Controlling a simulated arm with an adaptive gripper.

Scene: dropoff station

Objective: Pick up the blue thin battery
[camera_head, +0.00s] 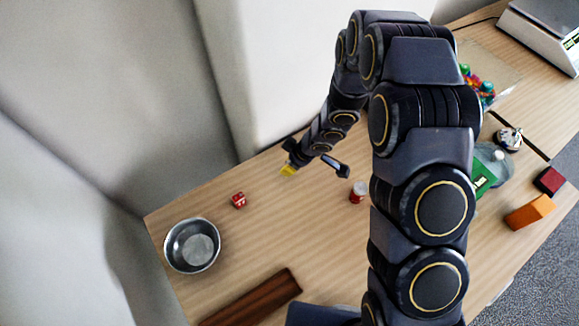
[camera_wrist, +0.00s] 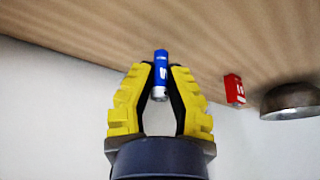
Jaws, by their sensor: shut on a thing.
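A thin blue battery (camera_wrist: 161,72) with white lettering and a silver end shows in the wrist view. It sits between the tips of my gripper (camera_wrist: 160,90), whose yellow pads with dark inner faces are shut on it. The battery sticks out past the fingertips, with the wooden table behind it. In the head view my gripper (camera_head: 288,170) is low near the table's back edge, close to the wall. The battery cannot be made out there.
A small red-and-white can (camera_head: 358,191) is right of my gripper. A dark wooden block (camera_head: 255,303) lies in front. An orange block (camera_head: 529,212) and a dark red block (camera_head: 549,180) are far right.

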